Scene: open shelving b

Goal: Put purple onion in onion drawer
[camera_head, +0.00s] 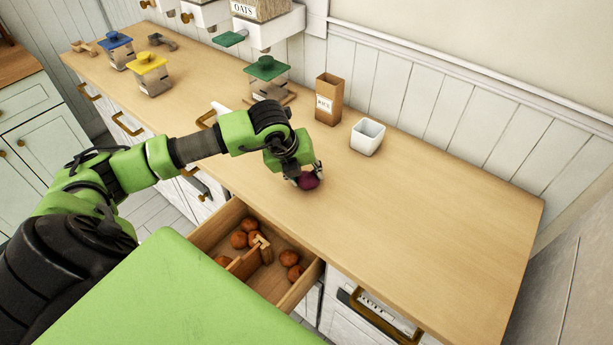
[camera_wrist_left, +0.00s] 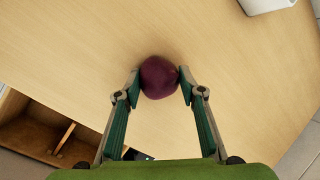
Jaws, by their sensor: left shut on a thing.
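The purple onion (camera_head: 308,180) is at the counter top, near its front edge. My left gripper (camera_head: 304,176) is shut on it; I cannot tell whether the onion still touches the wood. In the left wrist view the onion (camera_wrist_left: 159,77) sits between the two fingertips of the left gripper (camera_wrist_left: 159,84). The onion drawer (camera_head: 303,285) is pulled open below the counter, in front of the onion. It holds several brown onions (camera_head: 239,239) and a wooden divider (camera_head: 245,262). Part of the drawer also shows at lower left in the left wrist view (camera_wrist_left: 30,128). My right gripper is out of view.
A white square bowl (camera_head: 367,137) and a brown rice box (camera_head: 329,98) stand behind the onion. A green-lidded jar (camera_head: 267,79) stands behind my arm; yellow-lidded (camera_head: 149,75) and blue-lidded (camera_head: 117,50) jars are at left. The counter's right side is clear.

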